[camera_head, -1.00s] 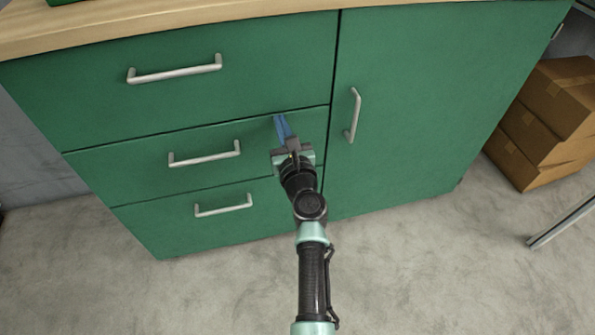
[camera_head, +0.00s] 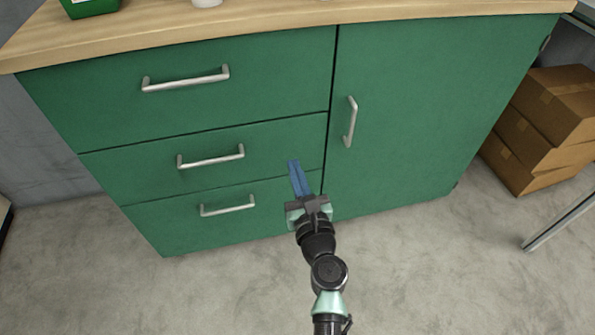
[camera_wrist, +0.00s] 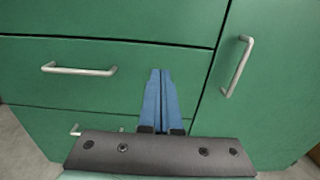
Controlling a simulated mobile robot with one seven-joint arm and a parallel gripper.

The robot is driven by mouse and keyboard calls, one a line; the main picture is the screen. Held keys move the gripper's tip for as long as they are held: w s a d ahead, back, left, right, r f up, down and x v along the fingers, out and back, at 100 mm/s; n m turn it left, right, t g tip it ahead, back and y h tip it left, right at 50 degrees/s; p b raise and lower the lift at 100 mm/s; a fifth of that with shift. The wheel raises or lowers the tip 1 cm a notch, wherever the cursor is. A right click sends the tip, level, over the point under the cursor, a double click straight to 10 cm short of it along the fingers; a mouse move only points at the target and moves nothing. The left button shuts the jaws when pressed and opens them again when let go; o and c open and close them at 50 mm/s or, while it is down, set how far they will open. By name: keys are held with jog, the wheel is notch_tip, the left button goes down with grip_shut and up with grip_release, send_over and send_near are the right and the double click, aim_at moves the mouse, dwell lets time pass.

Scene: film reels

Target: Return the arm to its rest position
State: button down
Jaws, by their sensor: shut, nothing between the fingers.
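My gripper (camera_head: 294,163) has blue fingers pressed together, shut and empty. In the head view it is in front of the green cabinet (camera_head: 420,110), over the right part of the middle and bottom drawers. In the wrist view my gripper (camera_wrist: 160,72) points at the middle drawer front, right of its handle (camera_wrist: 79,70). My arm reaches up from the bottom edge of the head view. I cannot tell the exact gap between the fingertips and the drawer front.
The drawers and the right door are closed. The door handle (camera_head: 351,122) and drawer handles (camera_head: 186,80) stick out. A wooden top (camera_head: 270,22) holds a green container (camera_head: 90,8). Cardboard boxes (camera_head: 545,125) stand at the right. The grey floor (camera_head: 200,290) in front is clear.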

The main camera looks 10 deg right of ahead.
jog(key=shift+s, duration=0.75)
jog(key=a+r+n+t+y, duration=0.1)
jog(key=a+r+n+y, duration=0.15)
jog(key=r+n, duration=0.7)
jog(key=a+r+n+t+y, duration=0.15)
jog(key=a+r+n, duration=0.4)
jog(key=r, duration=0.75)
jog(key=a+r+n+t+y, duration=0.1)
jog(key=a+r+n+t, duration=0.1)
jog(key=r+n, duration=0.8)
jog(key=s+r+n+t+h+p, duration=0.1)
jog(key=s+r+n+t+h, duration=0.2)
jog(key=s+r+n, duration=0.65)
jog(key=s+r+n+t+h, duration=0.2)
jog(key=s+r, duration=0.5)
jog(key=r, duration=0.7)
notch_tip(320, 180, up, 33)
jog(key=p, duration=3.4)
jog(key=shift+w+a+f, duration=0.15)
jog(key=shift+w+a, duration=0.15)
